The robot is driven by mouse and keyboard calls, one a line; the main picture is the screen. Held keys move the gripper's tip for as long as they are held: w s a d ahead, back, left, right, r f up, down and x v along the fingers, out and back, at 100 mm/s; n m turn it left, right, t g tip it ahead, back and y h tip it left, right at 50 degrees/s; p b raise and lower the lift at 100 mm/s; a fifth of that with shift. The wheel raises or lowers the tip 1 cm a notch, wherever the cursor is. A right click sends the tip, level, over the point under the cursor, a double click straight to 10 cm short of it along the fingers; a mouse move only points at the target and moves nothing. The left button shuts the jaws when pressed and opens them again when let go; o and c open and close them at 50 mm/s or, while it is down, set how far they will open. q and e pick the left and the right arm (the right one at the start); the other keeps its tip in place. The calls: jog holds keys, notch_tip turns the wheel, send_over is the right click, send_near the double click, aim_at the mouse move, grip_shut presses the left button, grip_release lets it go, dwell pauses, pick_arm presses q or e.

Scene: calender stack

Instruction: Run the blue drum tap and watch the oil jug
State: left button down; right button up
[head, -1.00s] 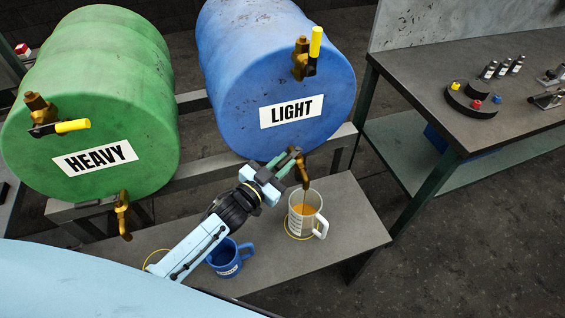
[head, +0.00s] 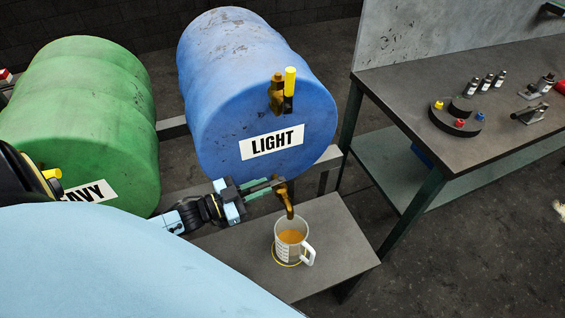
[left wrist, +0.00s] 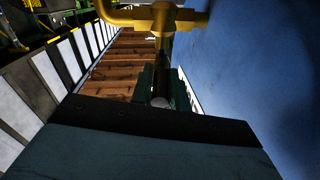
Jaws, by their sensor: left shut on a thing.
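The blue drum (head: 255,85) marked LIGHT lies on its side on a rack. Its lower brass tap (head: 284,195) points down over the oil jug (head: 291,249), which stands upright on the grey bench inside a yellow ring. Amber oil shows in the jug; I cannot make out a separate stream. My left gripper (head: 267,186) is shut at this tap. In the left wrist view the fingers (left wrist: 160,92) close around the dark tap lever (left wrist: 160,70), below the brass tap body (left wrist: 160,18). My right gripper is not in view.
The green drum (head: 85,115) lies at the left. A yellow-handled upper tap (head: 283,91) sits on the blue drum. The grey bench (head: 335,235) is clear right of the jug. A worktable (head: 480,145) with small bottles (head: 486,82) stands at the right.

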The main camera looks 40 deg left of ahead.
pick_arm(q)
jog(key=shift+a, duration=0.25)
jog(key=shift+r, duration=0.1)
jog(key=c, duration=1.8)
grip_release()
jog(key=o, duration=0.3)
jog(key=shift+o, duration=0.6)
jog(key=shift+s, duration=0.15)
jog(key=shift+d, duration=0.1)
jog(key=v, duration=1.3)
jog(key=shift+a+b, duration=0.3)
jog(key=shift+b, duration=0.1)
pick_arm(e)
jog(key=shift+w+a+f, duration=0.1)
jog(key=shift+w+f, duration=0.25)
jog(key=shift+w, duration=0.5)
pick_arm(q)
jog(key=shift+c, duration=0.5)
